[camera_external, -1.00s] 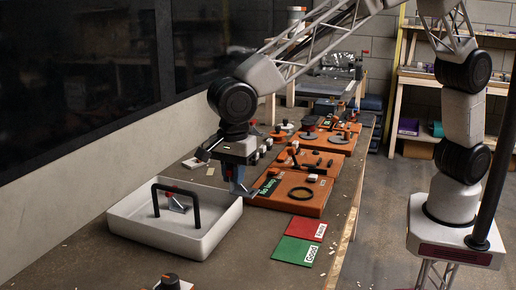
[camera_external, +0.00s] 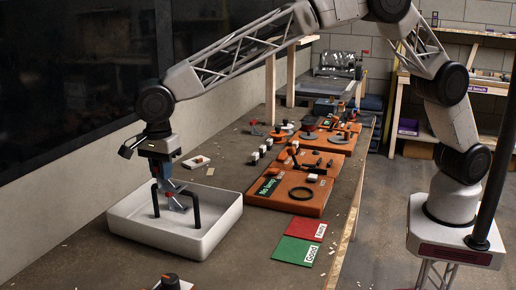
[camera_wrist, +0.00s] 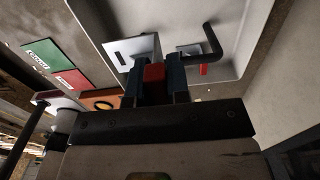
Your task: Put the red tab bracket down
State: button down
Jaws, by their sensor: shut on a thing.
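My gripper (camera_external: 167,184) is over the white tray (camera_external: 200,241), close to the black bar handle (camera_external: 196,211) that spans it. In the wrist view its two dark blue fingers (camera_wrist: 155,82) are shut on the red tab of a bracket (camera_wrist: 154,73). The bracket's pale metal plate (camera_wrist: 127,50) reaches out beyond the fingers, above the tray. A second bracket with a red tab (camera_wrist: 203,69) lies on the tray floor, partly behind the black bar. In the external view the held bracket is small and hard to make out.
A green "Good" card (camera_external: 293,250) and a red card (camera_external: 305,229) lie on the bench right of the tray. Orange boards with parts (camera_external: 285,193) stand behind them. A dark knob (camera_external: 170,282) sits at the front edge. The black bar rises close beside my gripper.

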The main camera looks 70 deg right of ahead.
jog(key=shift+w+f, duration=0.1)
jog(key=shift+w, duration=0.85)
jog(key=shift+f, duration=2.5)
jog(key=shift+f, duration=0.15)
jog(key=shift+f, duration=3)
jog(key=shift+f, duration=1.85)
jog(key=shift+f, duration=0.15)
jog(key=c, duration=1.1)
grip_release()
